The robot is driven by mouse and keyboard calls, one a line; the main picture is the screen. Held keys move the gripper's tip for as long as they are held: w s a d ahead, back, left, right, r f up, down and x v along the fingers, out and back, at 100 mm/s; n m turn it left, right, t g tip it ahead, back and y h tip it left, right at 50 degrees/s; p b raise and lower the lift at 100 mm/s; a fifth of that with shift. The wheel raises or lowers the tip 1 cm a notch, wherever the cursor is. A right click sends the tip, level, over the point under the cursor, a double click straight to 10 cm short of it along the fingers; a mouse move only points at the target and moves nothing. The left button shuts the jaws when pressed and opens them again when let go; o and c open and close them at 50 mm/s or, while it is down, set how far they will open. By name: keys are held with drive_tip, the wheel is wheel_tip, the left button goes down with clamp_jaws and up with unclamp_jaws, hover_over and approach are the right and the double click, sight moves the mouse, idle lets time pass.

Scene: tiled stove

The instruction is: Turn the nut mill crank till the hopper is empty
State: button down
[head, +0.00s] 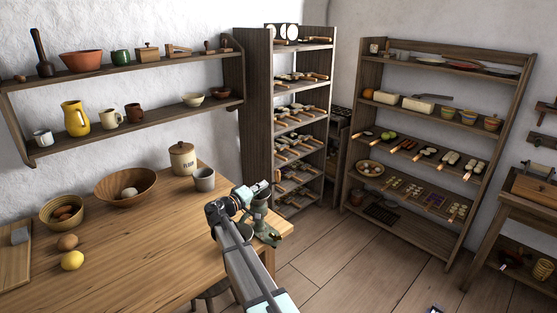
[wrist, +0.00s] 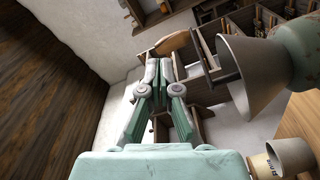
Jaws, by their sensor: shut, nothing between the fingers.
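The nut mill (head: 268,234) is green and stands at the right front corner of the wooden table, partly hidden behind my arm. In the wrist view its green body (wrist: 305,50) and grey flared cone (wrist: 252,72) fill the upper right. A wooden handle (wrist: 173,41), which looks like the crank's grip, lies just beyond my fingertips. My gripper (wrist: 165,62) is shut and empty, with its tips close to that handle; I cannot tell whether they touch. In the head view my gripper (head: 262,187) is beside the top of the mill. The hopper's contents are not visible.
On the table (head: 150,235) stand a grey cup (head: 204,180), a flour jar (head: 183,160), a wooden bowl (head: 113,190) and a basket (head: 62,219). A lemon (head: 72,261) lies at the front left. Tall shelves (head: 257,110) rise behind the mill. Open floor lies to the right.

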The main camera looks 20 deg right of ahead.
drive_tip(key=n+t, duration=0.1)
drive_tip(key=n, duration=0.1)
drive_tip(key=w+a+n+t+y, duration=0.1)
drive_tip(key=n, duration=0.1)
drive_tip(key=f+n, duration=0.1)
drive_tip(key=n, duration=0.2)
drive_tip(key=shift+w+a+t+y, duration=0.15)
drive_tip(key=shift+w+t+y, duration=0.15)
drive_tip(key=shift+t+y, duration=0.1)
drive_tip(key=p+x, duration=0.3)
drive_tip(key=x, duration=0.7)
drive_tip(key=shift+p, duration=0.4)
drive_tip(key=shift+f, duration=0.1)
